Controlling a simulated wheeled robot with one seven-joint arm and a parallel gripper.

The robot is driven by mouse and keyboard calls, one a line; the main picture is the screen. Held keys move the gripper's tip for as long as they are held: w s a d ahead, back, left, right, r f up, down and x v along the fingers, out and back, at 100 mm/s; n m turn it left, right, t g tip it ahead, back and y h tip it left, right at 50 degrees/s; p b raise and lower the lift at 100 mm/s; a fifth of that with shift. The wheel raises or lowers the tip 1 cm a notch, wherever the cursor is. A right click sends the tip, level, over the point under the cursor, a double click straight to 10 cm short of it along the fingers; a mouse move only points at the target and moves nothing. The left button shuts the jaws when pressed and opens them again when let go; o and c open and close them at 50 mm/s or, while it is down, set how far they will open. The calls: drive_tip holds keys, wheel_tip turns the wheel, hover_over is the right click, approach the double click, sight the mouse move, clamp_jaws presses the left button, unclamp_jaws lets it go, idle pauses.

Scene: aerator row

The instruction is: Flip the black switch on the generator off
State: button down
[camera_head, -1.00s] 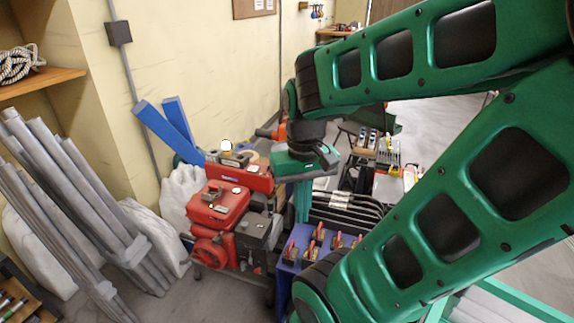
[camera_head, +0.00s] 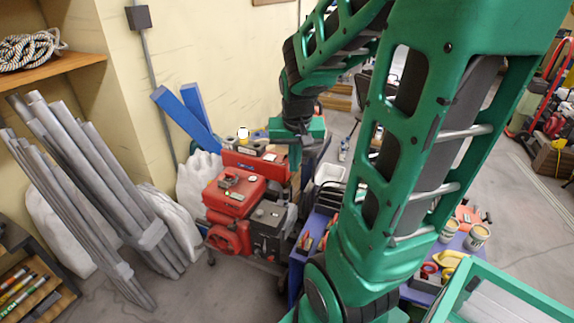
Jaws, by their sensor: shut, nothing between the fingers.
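The red generator (camera_head: 238,196) stands on the floor near the wall, left of centre. Its red tank is on top, with a grey-black engine block (camera_head: 270,222) at its right side. A small dark fitting (camera_head: 229,181) sits on the tank top; I cannot tell whether it is the black switch, and no switch is clear at this size. My gripper (camera_head: 295,166) hangs pointing down just right of the generator's red rear panel (camera_head: 255,165). It is shut and empty. I cannot tell whether it touches the generator.
Blue workbenches (camera_head: 312,232) with tools stand right of the generator, partly hidden by my arm. Grey pipes (camera_head: 105,190) lean at the left beside white sacks (camera_head: 62,225). Blue beams (camera_head: 188,118) lean on the wall. Floor in front of the generator is clear.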

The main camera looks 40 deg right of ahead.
drive_tip(key=w+d+f+m+t+h, duration=0.1)
drive_tip(key=w+d+f+m+t, duration=0.4)
drive_tip(key=w, duration=0.7)
drive_tip(key=w+d+f+m+t+h, duration=0.1)
drive_tip(key=w+d+f, duration=0.2)
drive_tip(key=w+f, duration=0.6)
drive_tip(key=w+d+f+m+t, duration=0.3)
drive_tip(key=w+d+f+t, duration=0.15)
drive_tip(key=w, duration=0.95)
drive_tip(key=m+g+h, duration=0.2)
drive_tip(key=m+h, duration=1)
drive_tip(key=m, duration=0.5)
approach(285, 157)
drive_tip(key=s, duration=0.3)
drive_tip(key=shift+s+f, duration=0.3)
drive_tip(key=shift+s, duration=0.05)
drive_tip(key=x, duration=1)
drive_tip(key=shift+f, duration=0.1)
